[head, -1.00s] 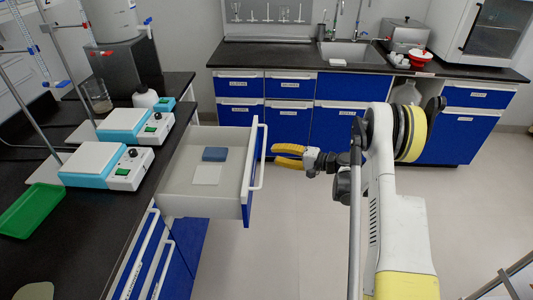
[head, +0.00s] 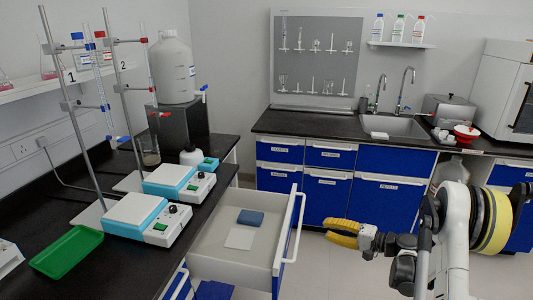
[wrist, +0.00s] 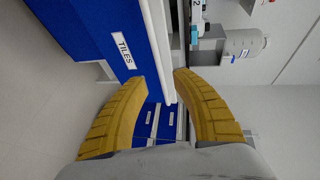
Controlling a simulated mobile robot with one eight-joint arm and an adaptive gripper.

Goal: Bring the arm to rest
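My gripper (head: 328,233) has yellow fingers and hangs in the air to the right of the open drawer (head: 284,240), apart from it. The wrist view shows the fingertips (wrist: 159,77) spread with nothing between them, so the gripper is open and empty. My arm is bent, at the right of the head view. The drawer's blue front, labelled TILES, shows close by in the wrist view (wrist: 85,25).
The drawer holds a blue tile (head: 250,217) and a white tile (head: 240,239). The left bench carries two hotplates (head: 146,216), (head: 180,184) and a green tray (head: 67,252). A sink counter (head: 330,128) runs along the back. Floor shows between the drawer and my arm.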

